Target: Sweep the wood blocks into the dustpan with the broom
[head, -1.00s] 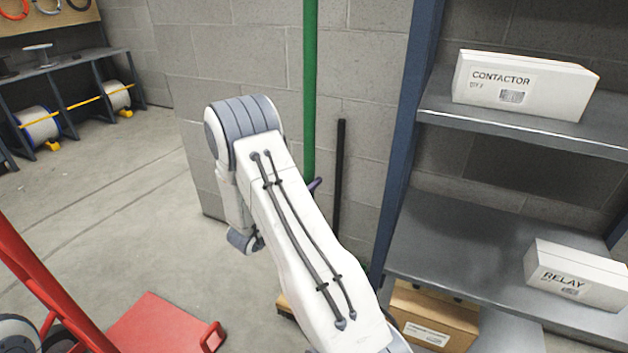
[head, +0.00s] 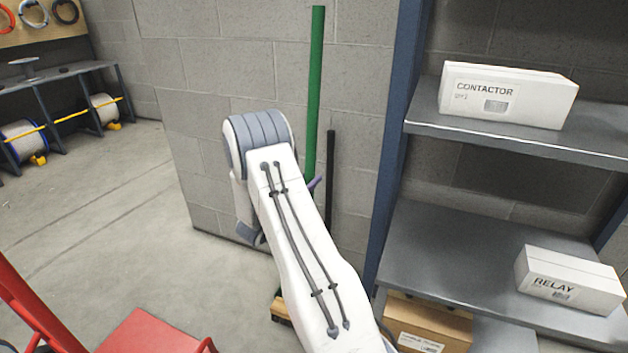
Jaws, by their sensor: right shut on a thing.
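The broom's green handle (head: 315,85) stands nearly upright against the block wall. A wooden edge with dark bristles (head: 281,309), likely the broom's head, shows low behind my right arm. My right gripper (head: 315,184) is mostly hidden behind my arm. Only a purple finger shows beside the green handle, and it is shut on the handle. A thin black pole (head: 331,170) leans on the wall just right of the broom. It may be the dustpan's handle, but its lower end is hidden. No wood blocks show. My left gripper is out of view.
A blue-framed shelf (head: 470,235) stands close on the right with a contactor box (head: 508,95), a relay box (head: 567,279) and a cardboard box (head: 430,325) below. A red cart (head: 150,333) is at the lower left. Open floor (head: 110,220) lies left of the wall.

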